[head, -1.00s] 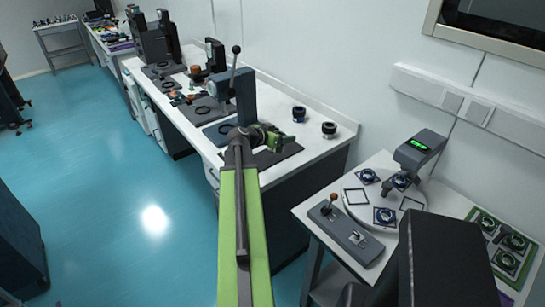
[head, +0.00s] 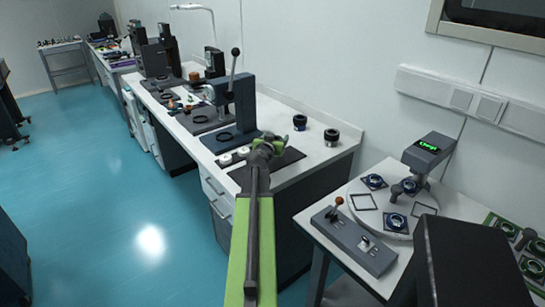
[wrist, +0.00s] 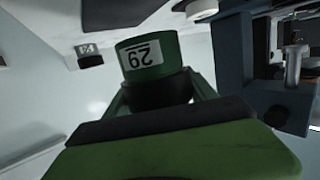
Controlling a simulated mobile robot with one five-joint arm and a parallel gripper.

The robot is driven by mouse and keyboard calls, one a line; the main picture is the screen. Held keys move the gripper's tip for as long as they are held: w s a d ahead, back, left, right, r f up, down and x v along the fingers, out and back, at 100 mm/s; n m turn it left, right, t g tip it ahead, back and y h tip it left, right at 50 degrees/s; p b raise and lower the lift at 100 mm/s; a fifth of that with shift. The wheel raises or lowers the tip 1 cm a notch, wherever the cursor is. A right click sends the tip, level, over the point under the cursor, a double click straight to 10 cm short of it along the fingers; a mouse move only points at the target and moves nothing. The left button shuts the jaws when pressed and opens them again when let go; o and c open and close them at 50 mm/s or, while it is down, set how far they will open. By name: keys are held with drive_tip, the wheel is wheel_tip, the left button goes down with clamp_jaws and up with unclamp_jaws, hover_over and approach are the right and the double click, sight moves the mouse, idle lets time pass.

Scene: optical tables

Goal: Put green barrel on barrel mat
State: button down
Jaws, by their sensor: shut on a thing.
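A green barrel (wrist: 150,57) with a white label, its number upside down, is between my gripper's fingers in the wrist view. My gripper (head: 272,140) is shut on it, seen small in the head view, above or near the left part of a dark flat mat (head: 291,157) on the white bench. This looks like the barrel mat; my arm hides part of it. The barrel is hard to make out apart from my green gripper in the head view. I cannot tell the height above the mat.
Two dark barrels (head: 299,122) (head: 331,137) stand on the bench behind the mat. A side table (head: 318,229) with a round plate is at right.

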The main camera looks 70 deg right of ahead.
drive_tip(key=shift+w+d+f, duration=0.4)
drive_tip(key=shift+w+f, duration=0.1)
drive_tip(key=shift+w, duration=0.2)
wheel_tip(320, 180, down, 4)
drive_tip(key=b, duration=0.4)
drive_tip(key=shift+f+b, duration=0.15)
drive_tip(key=shift+b, duration=0.2)
drive_tip(key=shift+r, duration=0.25)
drive_tip(key=shift+f, duration=0.2)
drive_tip(key=shift+c, duration=1.4)
unclamp_jaws()
drive_tip(key=shift+r, duration=0.1)
